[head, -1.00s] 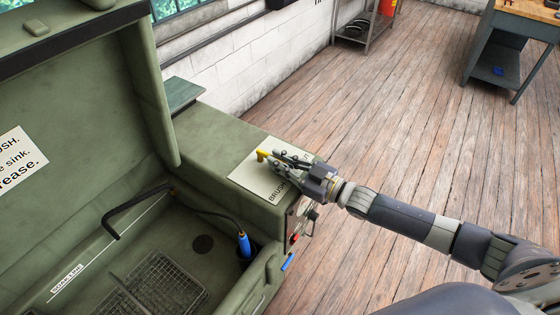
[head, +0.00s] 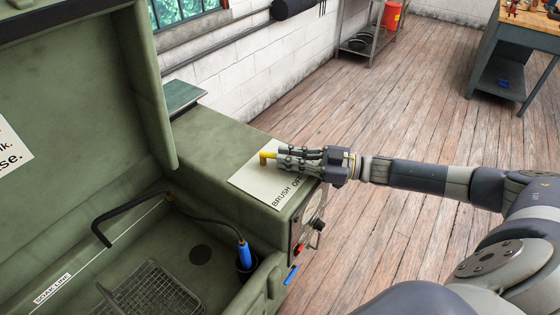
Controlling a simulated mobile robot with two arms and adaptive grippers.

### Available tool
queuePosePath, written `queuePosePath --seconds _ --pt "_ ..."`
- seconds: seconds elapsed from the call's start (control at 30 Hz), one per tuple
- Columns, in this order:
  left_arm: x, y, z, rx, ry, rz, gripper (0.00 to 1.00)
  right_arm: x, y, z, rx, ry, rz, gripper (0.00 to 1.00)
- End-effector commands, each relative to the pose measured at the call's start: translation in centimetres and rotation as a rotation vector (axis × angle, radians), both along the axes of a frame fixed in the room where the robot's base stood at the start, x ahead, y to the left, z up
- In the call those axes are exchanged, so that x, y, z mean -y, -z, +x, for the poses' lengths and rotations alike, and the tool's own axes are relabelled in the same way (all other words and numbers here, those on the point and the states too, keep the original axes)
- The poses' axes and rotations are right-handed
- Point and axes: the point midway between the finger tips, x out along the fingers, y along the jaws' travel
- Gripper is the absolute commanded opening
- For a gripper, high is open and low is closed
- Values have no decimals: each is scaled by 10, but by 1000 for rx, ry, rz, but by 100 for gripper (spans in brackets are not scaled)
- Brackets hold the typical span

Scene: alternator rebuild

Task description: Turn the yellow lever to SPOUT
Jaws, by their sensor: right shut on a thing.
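The yellow lever (head: 266,155) sits on a pale label plate (head: 250,182) on top of the green parts washer's side housing. The words BRUSH and OFF show on the plate; the gripper covers its far part, and I cannot see the word SPOUT. My right gripper (head: 280,158) reaches in from the right, low over the plate, and is shut on the yellow lever, whose end sticks out left of the fingertips. My left gripper is not in view.
The washer's open lid (head: 70,110) stands at left. The basin holds a black bent spout (head: 105,215), a blue-handled brush (head: 245,256) and a wire basket (head: 150,290). A workbench (head: 515,50) and a shelf (head: 365,45) stand beyond open wooden floor.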

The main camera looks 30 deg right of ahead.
Motion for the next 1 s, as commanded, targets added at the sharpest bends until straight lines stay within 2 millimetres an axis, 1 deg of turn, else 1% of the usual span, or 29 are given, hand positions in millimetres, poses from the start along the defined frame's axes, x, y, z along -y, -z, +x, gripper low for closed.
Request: queuePosePath --seconds 0.03,0.17,0.2,0.23,0.27,0.4,0.77,0.87,1.0 --pt "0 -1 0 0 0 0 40 0 -3 2 4 2 2 0" --pt "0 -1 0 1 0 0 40 1 -4 2 5 3 2 0" --pt "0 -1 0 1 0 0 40 1 -4 2 5 3 2 19" --pt "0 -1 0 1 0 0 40 1 -4 2 5 3 2 26" --pt "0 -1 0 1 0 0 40 0 -4 2 5 3 2 30" --pt "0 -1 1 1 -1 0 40 0 -4 2 7 3 2 33" --pt "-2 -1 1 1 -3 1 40 2 -1 -1 1 3 0 33" --pt "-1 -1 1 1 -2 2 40 10 0 -6 -1 5 -2 33" --pt "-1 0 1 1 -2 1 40 28 1 -23 -3 4 -5 33"
